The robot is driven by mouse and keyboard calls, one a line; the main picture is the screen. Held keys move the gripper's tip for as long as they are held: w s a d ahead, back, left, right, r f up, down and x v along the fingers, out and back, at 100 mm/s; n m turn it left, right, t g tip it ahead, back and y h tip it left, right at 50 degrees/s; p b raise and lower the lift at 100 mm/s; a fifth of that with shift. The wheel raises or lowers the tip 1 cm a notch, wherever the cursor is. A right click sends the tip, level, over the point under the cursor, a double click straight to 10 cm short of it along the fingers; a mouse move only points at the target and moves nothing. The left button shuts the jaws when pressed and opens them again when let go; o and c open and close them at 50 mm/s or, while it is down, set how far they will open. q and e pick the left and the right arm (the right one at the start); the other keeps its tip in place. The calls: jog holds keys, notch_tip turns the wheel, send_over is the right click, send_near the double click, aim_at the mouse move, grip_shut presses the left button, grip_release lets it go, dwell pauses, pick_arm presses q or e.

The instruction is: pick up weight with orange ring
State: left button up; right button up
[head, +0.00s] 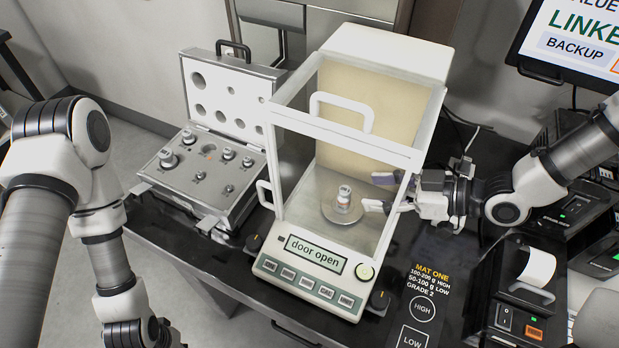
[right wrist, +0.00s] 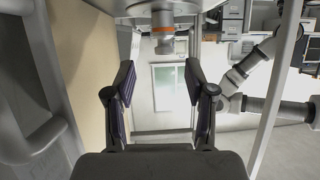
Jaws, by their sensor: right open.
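A small silver weight (head: 343,199) with a reddish-orange ring stands upright on the round pan (head: 343,211) inside the glass balance (head: 318,269). My right gripper (head: 378,192) reaches in through the balance's right side. Its fingers are open, empty and just right of the weight, apart from it. In the right wrist view the two fingertips (right wrist: 157,82) are spread wide. My left arm is at the left; its gripper is out of view.
An open silver case (head: 195,178) with several weights stands left of the balance. The balance display reads "door open". A black mat (head: 421,305), a printer (head: 523,290) and a monitor (head: 577,40) are on the right. The balance's frame posts are close around my right gripper.

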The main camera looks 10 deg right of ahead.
jog(key=shift+w+a+f, duration=0.2)
jog(key=shift+a, duration=0.1)
jog(key=shift+s+a, duration=0.25)
jog(key=shift+a, duration=0.3)
jog(key=shift+w+a, duration=0.1)
jog(key=shift+a, duration=0.2)
jog(key=x, duration=0.5)
jog(key=shift+w+d, duration=0.1)
jog(key=shift+w, duration=0.15)
jog(key=shift+d, duration=0.1)
jog(key=shift+d, duration=0.1)
jog(key=c, duration=0.6)
grip_shut()
